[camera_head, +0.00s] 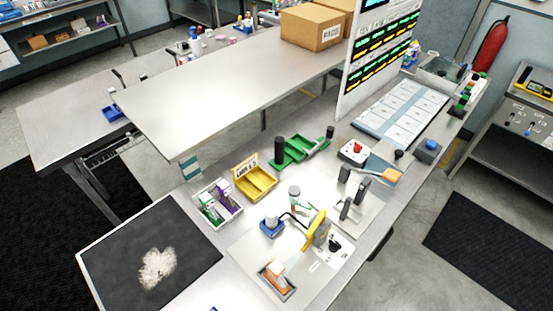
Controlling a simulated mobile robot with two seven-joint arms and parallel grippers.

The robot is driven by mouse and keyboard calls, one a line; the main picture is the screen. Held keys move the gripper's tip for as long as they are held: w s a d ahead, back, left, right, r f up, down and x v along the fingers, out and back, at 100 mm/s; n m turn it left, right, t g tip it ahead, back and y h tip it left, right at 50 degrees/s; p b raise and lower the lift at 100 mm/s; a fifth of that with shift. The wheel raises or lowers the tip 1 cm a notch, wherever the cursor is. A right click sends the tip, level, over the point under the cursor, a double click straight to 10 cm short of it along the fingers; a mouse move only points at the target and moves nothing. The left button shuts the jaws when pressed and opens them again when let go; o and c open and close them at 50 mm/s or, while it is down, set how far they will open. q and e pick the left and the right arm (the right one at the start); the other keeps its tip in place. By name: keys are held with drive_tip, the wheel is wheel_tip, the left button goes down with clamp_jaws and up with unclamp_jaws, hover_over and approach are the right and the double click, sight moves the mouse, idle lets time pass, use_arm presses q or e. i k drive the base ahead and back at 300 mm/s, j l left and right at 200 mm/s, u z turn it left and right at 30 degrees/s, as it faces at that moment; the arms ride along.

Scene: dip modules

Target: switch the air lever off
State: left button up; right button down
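No gripper and no arm of mine shows in the head view. An air lever cannot be told for certain at this size. A small black knob or lever (335,245) sits on the white plate beside an upright yellow part (318,230). Two dark grey upright handles (354,198) stand on a pale plate behind it, on the same bench. The position of the lever, on or off, is too small to read.
The metal bench (200,268) holds a dark mat (150,262), a yellow bin (254,182), a green fixture (302,150), a red button on a white box (354,151) and an orange block in a tray (277,275). A raised shelf (220,95) spans behind.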

sight(320, 220)
drive_tip(key=l, duration=0.5)
drive_tip(key=j+z, duration=0.35)
drive_tip(key=j, duration=0.15)
drive_tip(key=i+l+u, duration=0.1)
drive_tip(key=u, duration=0.3)
drive_tip(key=i+l+u, duration=0.1)
drive_tip(key=l+u, duration=0.45)
drive_tip(key=u, duration=0.25)
drive_tip(key=i, duration=0.05)
